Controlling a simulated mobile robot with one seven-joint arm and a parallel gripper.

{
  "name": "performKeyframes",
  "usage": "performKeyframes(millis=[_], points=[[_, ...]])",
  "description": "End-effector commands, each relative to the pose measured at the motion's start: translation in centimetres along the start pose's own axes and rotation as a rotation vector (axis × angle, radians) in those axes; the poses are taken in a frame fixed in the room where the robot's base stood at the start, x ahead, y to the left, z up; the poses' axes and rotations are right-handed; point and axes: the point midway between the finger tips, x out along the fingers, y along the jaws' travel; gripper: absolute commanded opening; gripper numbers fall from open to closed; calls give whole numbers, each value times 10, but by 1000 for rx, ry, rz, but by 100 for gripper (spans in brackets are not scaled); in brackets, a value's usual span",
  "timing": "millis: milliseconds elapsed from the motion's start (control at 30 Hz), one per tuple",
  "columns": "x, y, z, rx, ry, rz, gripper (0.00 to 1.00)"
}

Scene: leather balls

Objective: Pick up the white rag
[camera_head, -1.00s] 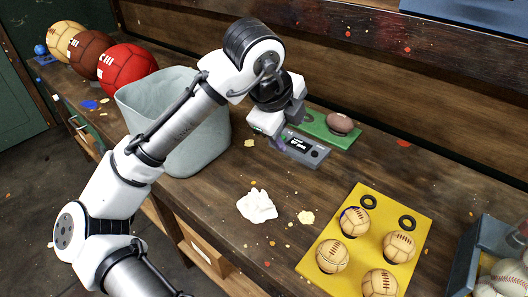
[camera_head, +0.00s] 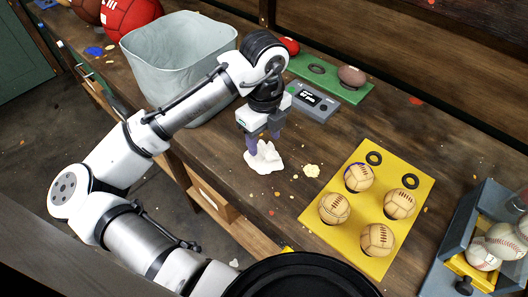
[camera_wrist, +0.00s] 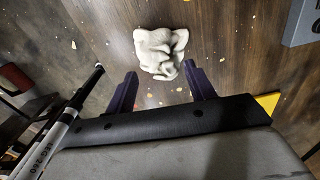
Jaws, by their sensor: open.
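The white rag (camera_head: 264,158) lies crumpled on the wooden workbench (camera_head: 225,150), left of the yellow board. It also shows in the wrist view (camera_wrist: 161,50), in a loose heap just beyond the fingertips. My gripper (camera_head: 263,146) points down at the rag from above, its purple fingers overlapping the rag's upper part in the head view. In the wrist view the two fingers of my gripper (camera_wrist: 162,82) are spread apart and empty, with the rag ahead of the gap between them. I cannot tell whether a finger touches the rag.
A yellow board (camera_head: 325,216) with several tan balls lies to the right. A grey bin (camera_head: 160,55) stands behind my arm. A grey device (camera_head: 313,102) and a green board (camera_head: 345,88) lie behind the gripper. A grey crate (camera_head: 445,250) with balls is at far right.

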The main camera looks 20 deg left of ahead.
Motion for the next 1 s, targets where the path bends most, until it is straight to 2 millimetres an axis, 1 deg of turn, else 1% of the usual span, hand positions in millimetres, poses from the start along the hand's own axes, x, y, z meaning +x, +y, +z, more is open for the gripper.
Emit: performKeyframes(millis=[200,300,567,933,1000], points=[[29,-1,2,0,2,3,54],[38,-1,2,0,1,1,54],[41,-1,2,1,0,0,54],[41,-1,2,1,0,0,6],[41,-1,2,1,0,0,5]])
